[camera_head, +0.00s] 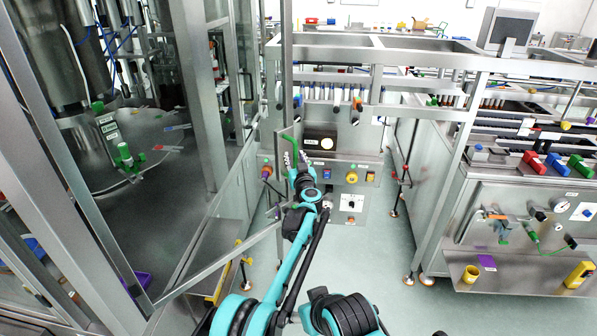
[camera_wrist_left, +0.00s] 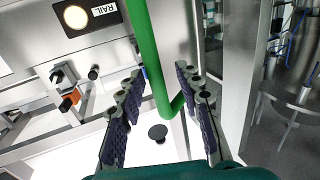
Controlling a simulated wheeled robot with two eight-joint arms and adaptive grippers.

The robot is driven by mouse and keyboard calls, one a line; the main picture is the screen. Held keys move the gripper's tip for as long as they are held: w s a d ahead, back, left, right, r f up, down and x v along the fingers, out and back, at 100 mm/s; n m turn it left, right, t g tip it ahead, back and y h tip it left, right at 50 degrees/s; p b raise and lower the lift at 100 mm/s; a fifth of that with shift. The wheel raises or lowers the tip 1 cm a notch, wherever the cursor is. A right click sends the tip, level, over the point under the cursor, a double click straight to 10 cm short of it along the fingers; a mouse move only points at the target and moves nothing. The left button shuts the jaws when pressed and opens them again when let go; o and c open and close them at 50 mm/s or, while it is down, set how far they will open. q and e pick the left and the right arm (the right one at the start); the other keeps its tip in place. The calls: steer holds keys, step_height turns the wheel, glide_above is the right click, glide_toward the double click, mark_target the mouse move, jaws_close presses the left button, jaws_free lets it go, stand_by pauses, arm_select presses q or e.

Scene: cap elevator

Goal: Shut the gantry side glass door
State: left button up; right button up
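The gantry side glass door is a clear pane in a metal frame (camera_head: 220,262). In the head view it stands swung out from the machine at left, over the floor. A green bar handle (camera_head: 287,139) is on its outer upright. My teal left arm reaches up to it, with the left gripper (camera_head: 298,160) at the handle. In the left wrist view the handle (camera_wrist_left: 146,45) runs between the two spread fingers of my left gripper (camera_wrist_left: 158,76) and bends near the right finger. The fingers look open; contact is not clear. My right gripper is not in view.
The machine interior (camera_head: 130,150) with a steel tank lies behind the door at left. A bench with a control panel (camera_head: 335,175) stands beyond the gripper. Another bench (camera_head: 520,230) with gauge and coloured blocks is at right. Pale floor (camera_head: 370,270) between them is clear.

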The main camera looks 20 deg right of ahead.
arm_select(q)
steer(key=s+a, duration=0.2)
steer(key=s, duration=0.7)
steer(key=shift+s, duration=0.4)
steer(key=shift+a, duration=0.1)
